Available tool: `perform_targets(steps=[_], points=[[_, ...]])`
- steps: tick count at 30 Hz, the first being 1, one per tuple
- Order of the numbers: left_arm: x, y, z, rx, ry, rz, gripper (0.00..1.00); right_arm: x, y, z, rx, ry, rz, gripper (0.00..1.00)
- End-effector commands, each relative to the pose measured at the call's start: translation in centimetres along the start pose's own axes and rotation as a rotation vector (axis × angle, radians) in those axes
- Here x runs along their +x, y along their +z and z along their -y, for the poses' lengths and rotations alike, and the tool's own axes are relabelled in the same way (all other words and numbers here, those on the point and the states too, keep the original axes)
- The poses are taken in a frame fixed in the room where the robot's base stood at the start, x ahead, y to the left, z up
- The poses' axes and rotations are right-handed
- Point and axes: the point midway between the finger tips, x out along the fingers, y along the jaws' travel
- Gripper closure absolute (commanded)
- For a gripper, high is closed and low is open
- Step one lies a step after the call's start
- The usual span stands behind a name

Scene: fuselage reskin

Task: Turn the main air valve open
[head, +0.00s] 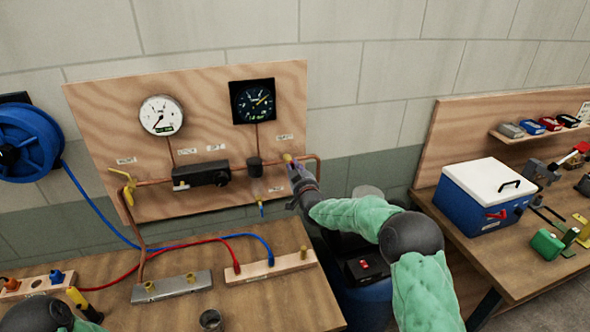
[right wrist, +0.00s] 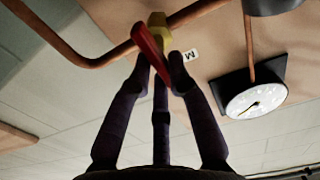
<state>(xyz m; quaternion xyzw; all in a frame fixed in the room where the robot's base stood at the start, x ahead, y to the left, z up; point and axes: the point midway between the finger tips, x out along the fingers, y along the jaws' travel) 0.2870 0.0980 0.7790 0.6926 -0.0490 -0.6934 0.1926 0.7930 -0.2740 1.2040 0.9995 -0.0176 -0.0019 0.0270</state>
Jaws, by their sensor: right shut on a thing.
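A valve with a yellow body (right wrist: 158,20) and a red lever (right wrist: 150,48) sits on a copper pipe, close up in the right wrist view. A label showing an "M" is beside it. In the head view its yellow part (head: 287,157) shows at the right edge of the wooden panel. My right gripper (right wrist: 160,68) is shut on the red lever, its dark fingers around the lever's end. In the head view this gripper (head: 295,168) reaches the valve from below right and hides most of the lever.
The panel (head: 90,120) carries a white gauge (head: 161,115), a dark gauge (head: 252,101), a black regulator (head: 203,173) and a yellow-handled valve (head: 127,187) at left. Hoses cross the bench (head: 270,300) below. A blue cooler (head: 480,205) stands on the right bench.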

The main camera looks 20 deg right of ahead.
Motion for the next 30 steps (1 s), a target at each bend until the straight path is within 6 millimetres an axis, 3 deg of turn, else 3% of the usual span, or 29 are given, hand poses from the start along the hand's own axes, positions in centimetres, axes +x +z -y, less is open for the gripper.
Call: perform_targets(steps=[14,30], points=[[1.5,-0.1,0.5,0.0,0.0,0.0,0.13,0.1,-0.5,0.4,-0.146,0.0,-0.011,1.0],[4.0,-0.1,1.4,0.0,0.0,0.0,0.13,0.1,-0.4,1.3,-0.642,0.001,-0.012,1.0]])
